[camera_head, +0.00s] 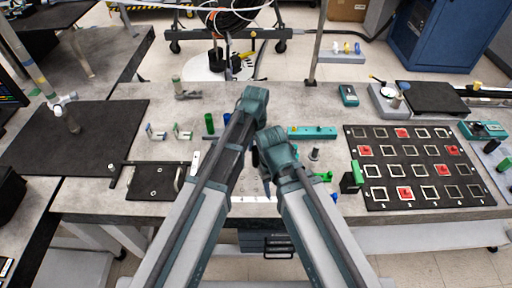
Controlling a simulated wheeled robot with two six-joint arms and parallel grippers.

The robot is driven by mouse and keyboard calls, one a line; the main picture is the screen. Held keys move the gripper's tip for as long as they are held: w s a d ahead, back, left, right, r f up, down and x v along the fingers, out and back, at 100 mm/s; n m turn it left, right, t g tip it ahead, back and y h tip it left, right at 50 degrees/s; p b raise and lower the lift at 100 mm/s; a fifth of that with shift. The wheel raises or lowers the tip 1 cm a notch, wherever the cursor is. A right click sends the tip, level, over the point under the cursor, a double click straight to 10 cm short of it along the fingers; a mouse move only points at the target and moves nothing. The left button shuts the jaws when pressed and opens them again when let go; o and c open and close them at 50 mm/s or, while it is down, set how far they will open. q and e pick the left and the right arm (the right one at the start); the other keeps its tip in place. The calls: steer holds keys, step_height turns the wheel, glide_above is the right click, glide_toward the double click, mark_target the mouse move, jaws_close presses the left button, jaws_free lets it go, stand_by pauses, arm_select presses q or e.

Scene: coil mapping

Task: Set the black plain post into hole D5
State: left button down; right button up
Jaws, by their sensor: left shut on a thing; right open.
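My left gripper (254,154) is mostly hidden behind my arm links, over the middle of the table. It is shut on a small dark thing. I cannot tell for certain that this is the black plain post. My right gripper (267,188) is lower and nearer the table's front edge, open, partly hidden by its own wrist. The black board (448,200) with rows of square-framed holes lies at the right, well apart from both grippers. Several holes hold red pieces. Its labels are too small to read, so I cannot single out D5.
A dark grey post (315,153) stands right of my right wrist. A green-and-black block (350,178) stands at the board's left edge. A teal bar (312,132) lies behind. A green cylinder (210,124) and a small black plate (155,181) are at the left.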

arm_select(q)
steer(key=shift+f+b, duration=0.45)
steer(key=shift+b, duration=0.05)
stand_by(0.5)
stand_by(0.5)
steer(key=m, duration=0.5)
steer(key=shift+c, duration=2.1)
jaws_free()
step_height(320, 180, up, 14)
steer(key=p, duration=1.4)
steer(key=shift+f, duration=0.1)
